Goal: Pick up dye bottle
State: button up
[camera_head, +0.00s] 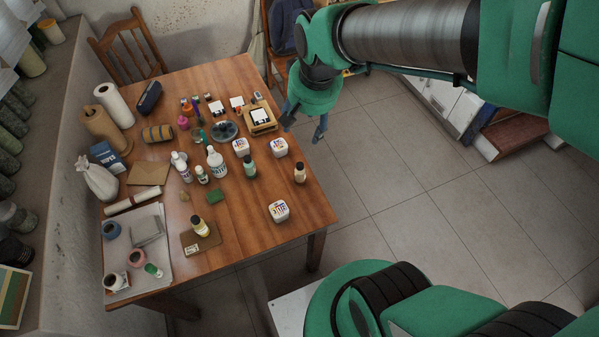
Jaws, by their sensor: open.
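Several small bottles stand on the wooden table (240,95); I cannot tell which one is the dye bottle. A pale bottle with a dark cap (300,174) stands alone near the right edge. A green-labelled bottle with a dark cap (250,169) stands left of it. A yellowish bottle with a dark cap (200,229) stands on a brown card near the front. White bottles (216,164) stand near the middle. My gripper (304,122) is open and empty, beyond the table's right edge and apart from all the bottles.
White labelled tubs (279,211) stand among and near the bottles. A wooden tray (260,122) lies at the right rear. A grey board (160,250) with rolls of tape is front left. Chairs (128,45) stand behind.

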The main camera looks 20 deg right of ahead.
jog(key=w+d+f+m+g, duration=0.1)
jog(key=w+f+m+g, duration=0.1)
jog(key=w+f, duration=0.6)
jog(key=m+g, duration=0.1)
jog(key=m, duration=0.1)
send_over(299, 164)
notch_tip(299, 164, down, 15)
jog(key=shift+s+r+p, duration=0.1)
jog(key=shift+p, duration=0.35)
jog(key=shift+f, duration=0.25)
jog(key=shift+f+b, duration=0.85)
jog(key=shift+f, duration=3.45)
jog(key=shift+d+f+b, duration=0.15)
jog(key=shift+f+b, duration=0.7)
jog(key=shift+f, duration=1.75)
jog(key=shift+c, duration=0.5)
